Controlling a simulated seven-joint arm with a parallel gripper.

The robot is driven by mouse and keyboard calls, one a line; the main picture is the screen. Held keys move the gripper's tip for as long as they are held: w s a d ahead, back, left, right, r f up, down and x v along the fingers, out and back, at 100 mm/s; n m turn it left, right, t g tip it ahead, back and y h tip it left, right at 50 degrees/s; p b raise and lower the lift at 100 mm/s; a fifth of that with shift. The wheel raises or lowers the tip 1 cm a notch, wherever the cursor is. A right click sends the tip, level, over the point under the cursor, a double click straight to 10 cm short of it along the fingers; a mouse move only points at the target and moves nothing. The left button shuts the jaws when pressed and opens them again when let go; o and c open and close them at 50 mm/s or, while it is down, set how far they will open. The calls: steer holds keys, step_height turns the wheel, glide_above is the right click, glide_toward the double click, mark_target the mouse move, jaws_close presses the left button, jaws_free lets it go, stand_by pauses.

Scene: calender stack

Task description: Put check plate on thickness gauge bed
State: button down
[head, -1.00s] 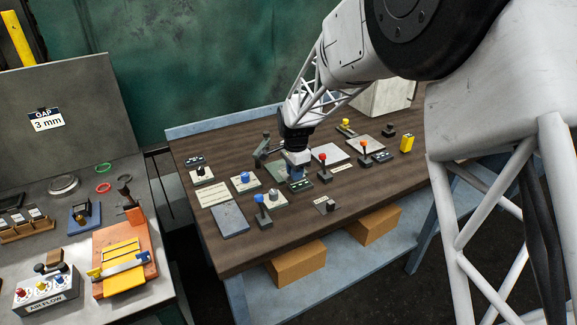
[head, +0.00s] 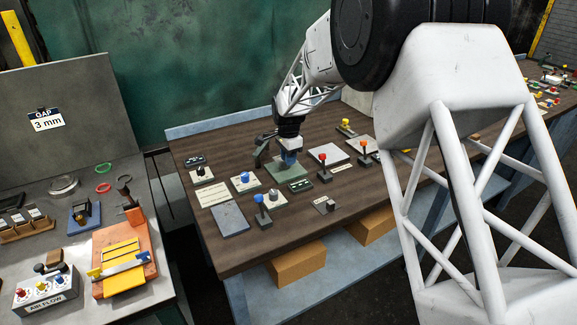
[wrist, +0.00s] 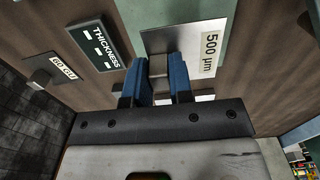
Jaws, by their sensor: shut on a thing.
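My gripper (wrist: 164,80) is shut on a small grey block on top of the check plate (wrist: 158,40), a thin silver plate with a "500 µm" label. In the wrist view, the green thickness gauge bed (wrist: 190,10) shows just past the plate; I cannot tell whether the two touch. In the head view, the gauge bed (head: 296,174) lies on the brown bench, and my gripper (head: 289,161) is over its back part. The gauge's dark green arm (head: 262,152) rises at the left. The plate is hard to make out in the head view.
A "THICKNESS" display (wrist: 97,47) sits left of the plate in the wrist view, with a small "GO GU"-like label near it. A red-knobbed lever (head: 323,160), blue-knobbed lever (head: 260,205) and grey slab (head: 229,220) stand around the gauge on the bench.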

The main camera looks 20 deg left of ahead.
steer(key=shift+f, duration=1.75)
steer(key=shift+f, duration=0.1)
steer(key=c, duration=1)
jaws_free()
step_height(320, 180, up, 12)
steer(key=shift+r, duration=0.1)
